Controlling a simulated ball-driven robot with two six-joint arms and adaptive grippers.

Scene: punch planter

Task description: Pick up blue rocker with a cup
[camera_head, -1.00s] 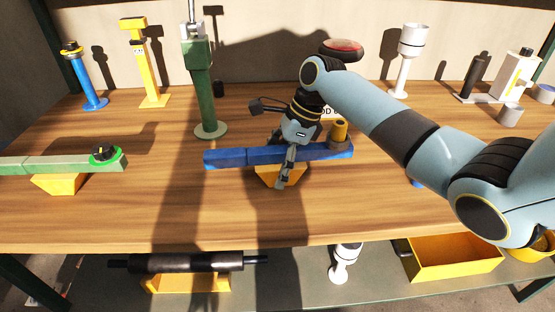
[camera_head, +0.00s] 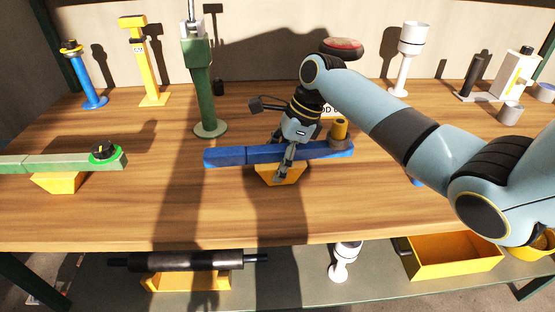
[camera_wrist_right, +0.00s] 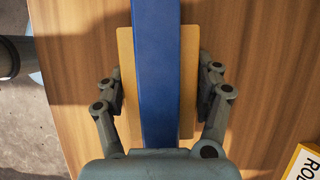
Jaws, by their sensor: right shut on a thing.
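The blue rocker (camera_head: 227,157) is a long blue beam across a yellow wedge-shaped base (camera_head: 293,177), in the middle of the table. A brownish cup (camera_head: 341,143) sits at its right end, with a yellow cylinder (camera_head: 340,128) in it. My right gripper (camera_head: 283,174) is over the beam's middle, its fingers reaching down beside it to the base. In the right wrist view the fingers stand on both sides of the blue beam (camera_wrist_right: 157,65), close to the edges of the yellow base (camera_wrist_right: 188,90). The fingertips' exact contact is hidden. My left gripper is out of view.
A green rocker (camera_head: 60,163) lies at left. A green post (camera_head: 205,95), a blue stand (camera_head: 88,80) and a yellow stand (camera_head: 147,65) are behind. A white stand (camera_head: 404,65) is at the back right. The table's front middle is clear.

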